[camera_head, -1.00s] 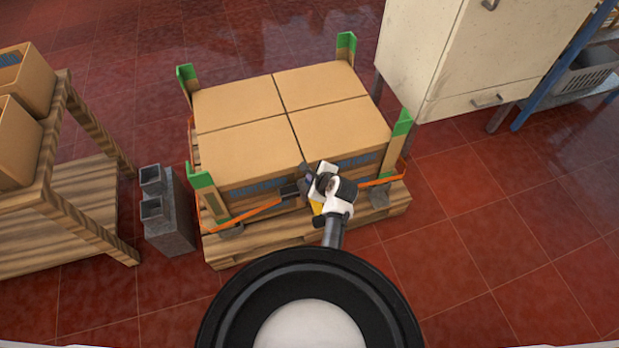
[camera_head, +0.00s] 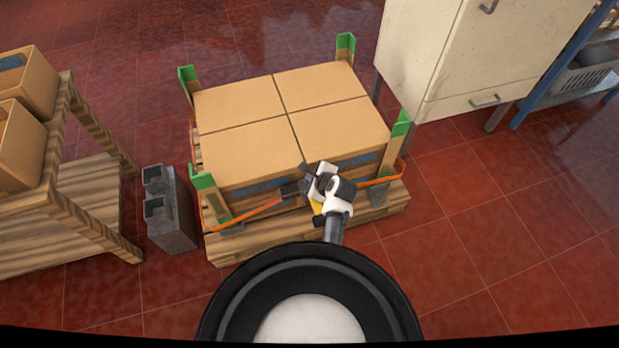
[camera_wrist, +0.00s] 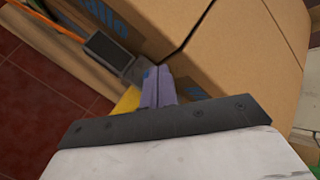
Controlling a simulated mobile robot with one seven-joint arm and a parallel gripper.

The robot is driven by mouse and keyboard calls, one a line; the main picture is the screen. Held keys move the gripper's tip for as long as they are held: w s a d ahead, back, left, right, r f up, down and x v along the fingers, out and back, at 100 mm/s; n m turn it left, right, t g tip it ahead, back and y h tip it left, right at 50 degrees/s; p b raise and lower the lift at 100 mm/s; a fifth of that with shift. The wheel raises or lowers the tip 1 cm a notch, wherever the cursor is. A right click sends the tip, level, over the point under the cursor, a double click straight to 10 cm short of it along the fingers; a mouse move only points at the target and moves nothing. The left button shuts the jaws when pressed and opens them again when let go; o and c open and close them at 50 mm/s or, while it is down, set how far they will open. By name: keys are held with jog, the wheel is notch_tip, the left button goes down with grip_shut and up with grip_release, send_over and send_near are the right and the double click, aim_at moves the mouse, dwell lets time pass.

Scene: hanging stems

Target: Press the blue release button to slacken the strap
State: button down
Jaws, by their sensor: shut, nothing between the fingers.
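An orange strap (camera_head: 255,211) runs low around the stacked cartons (camera_head: 293,115) on a wooden pallet (camera_head: 250,244). Its dark buckle (camera_head: 291,189) sits at the front face; it shows as a grey block in the wrist view (camera_wrist: 108,50). My gripper (camera_head: 307,177) is just right of the buckle, in front of the cartons. In the wrist view its fingers (camera_wrist: 158,86) are shut and empty, close to the buckle's end. A small blue patch shows at the fingertips; I cannot tell whether it is the release button or whether they touch it.
Green-topped corner posts (camera_head: 203,182) stand at the pallet's corners. Grey hollow blocks (camera_head: 169,212) and a wooden rack (camera_head: 75,200) with cartons are at left. A cream cabinet (camera_head: 450,55) stands at back right. The red floor at right is clear.

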notch_tip(320, 180, up, 5)
jog(key=p, duration=0.4)
jog(key=shift+f, duration=0.2)
dwell(0.5)
